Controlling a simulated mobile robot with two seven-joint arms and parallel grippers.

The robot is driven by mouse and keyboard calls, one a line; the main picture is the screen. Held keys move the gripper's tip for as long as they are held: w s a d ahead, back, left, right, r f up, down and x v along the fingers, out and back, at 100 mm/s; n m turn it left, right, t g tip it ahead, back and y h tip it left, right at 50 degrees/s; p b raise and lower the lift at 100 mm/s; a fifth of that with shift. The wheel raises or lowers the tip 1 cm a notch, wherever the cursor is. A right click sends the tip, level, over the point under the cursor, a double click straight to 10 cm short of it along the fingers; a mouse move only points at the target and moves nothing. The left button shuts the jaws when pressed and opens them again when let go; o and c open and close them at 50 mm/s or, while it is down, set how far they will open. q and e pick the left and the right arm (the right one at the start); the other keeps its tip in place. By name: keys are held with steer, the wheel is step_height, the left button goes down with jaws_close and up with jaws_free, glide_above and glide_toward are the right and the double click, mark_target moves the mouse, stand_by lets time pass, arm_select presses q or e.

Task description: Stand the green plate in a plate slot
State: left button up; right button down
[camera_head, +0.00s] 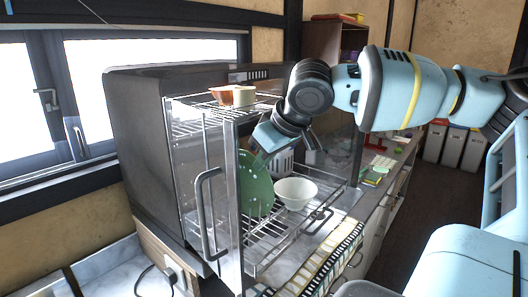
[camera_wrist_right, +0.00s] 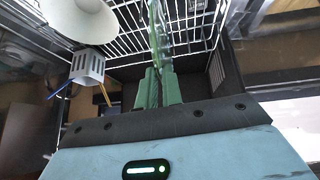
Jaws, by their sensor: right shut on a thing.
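The green plate (camera_head: 257,188) stands upright inside the dark dish cabinet, at its lower wire rack (camera_head: 262,238). My right gripper (camera_head: 266,158) reaches in from above right and is shut on the plate's upper edge. In the right wrist view the green fingers of my right gripper (camera_wrist_right: 158,88) close on the plate (camera_wrist_right: 155,40), seen nearly edge-on against the rack wires. I cannot tell whether the plate's lower edge touches the rack or sits in a slot. My left gripper is out of view.
A white bowl (camera_head: 295,192) sits on the lower rack just right of the plate. A pale slotted cutlery holder (camera_wrist_right: 88,66) is nearby. An upper wire rack (camera_head: 200,122) holds an orange and a cream dish (camera_head: 236,96). A glass door with a handle (camera_head: 207,215) stands at the front left.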

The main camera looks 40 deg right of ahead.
steer(key=shift+f, duration=0.1)
stand_by(0.3)
steer(key=c, duration=1.5)
jaws_free()
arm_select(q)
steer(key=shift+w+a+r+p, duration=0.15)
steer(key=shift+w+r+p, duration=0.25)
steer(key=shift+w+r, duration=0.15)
arm_select(e)
steer(key=v, duration=0.7)
steer(key=shift+s+a+r, duration=0.1)
steer(key=shift+s+r, duration=0.15)
steer(key=shift+r, duration=0.1)
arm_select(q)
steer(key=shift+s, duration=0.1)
